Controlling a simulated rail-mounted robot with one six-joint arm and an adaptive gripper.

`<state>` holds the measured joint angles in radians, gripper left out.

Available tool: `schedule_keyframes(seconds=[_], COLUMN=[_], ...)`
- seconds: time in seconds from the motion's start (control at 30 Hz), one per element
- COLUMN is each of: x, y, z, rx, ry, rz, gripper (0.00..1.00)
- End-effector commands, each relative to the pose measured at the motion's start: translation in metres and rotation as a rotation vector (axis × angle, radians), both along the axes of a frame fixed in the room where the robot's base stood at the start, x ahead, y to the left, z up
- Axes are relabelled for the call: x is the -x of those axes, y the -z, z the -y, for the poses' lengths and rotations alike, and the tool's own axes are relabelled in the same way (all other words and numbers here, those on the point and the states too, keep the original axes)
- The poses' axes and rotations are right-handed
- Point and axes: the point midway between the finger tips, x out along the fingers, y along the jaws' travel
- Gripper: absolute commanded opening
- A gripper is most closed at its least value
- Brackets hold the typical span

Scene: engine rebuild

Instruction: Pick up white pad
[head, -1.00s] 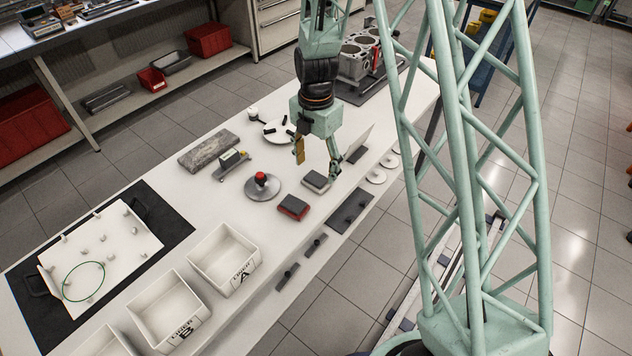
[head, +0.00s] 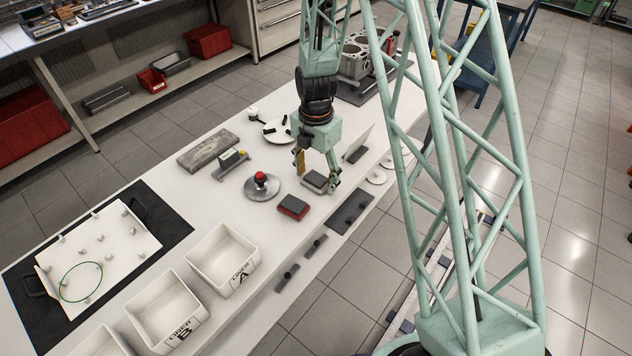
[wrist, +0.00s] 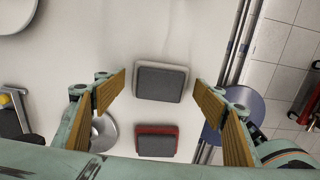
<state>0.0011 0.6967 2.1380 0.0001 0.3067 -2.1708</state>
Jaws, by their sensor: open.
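The white pad (head: 315,182) is a small block with a white rim and a dark grey top, lying on the white workbench (head: 235,150). In the wrist view the white pad (wrist: 160,82) lies between and just beyond my fingertips. My gripper (head: 316,182) is open and low over the pad, with one finger on each side of it. In the wrist view my gripper (wrist: 160,85) shows clear gaps between both fingers and the pad. The fingers hold nothing.
A similar red pad (head: 293,207) lies close by, nearer the bins. A round metal plate with a red knob (head: 261,181) stands to the left. A dark plate with knobs (head: 351,210) lies to the right, near the bench edge. White bins (head: 222,262) stand in front.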

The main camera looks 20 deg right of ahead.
Motion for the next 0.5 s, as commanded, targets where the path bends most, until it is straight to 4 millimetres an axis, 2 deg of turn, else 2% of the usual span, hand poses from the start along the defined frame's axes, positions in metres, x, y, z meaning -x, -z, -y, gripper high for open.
schedule_keyframes(seconds=[0.3,0.5], x=[0.0001,0.0001], y=[-0.0001,-0.0001], z=[0.0001,0.0001], rx=[0.000,0.000], ry=[0.000,0.000], rz=[0.000,0.000], gripper=[0.63,0.45])
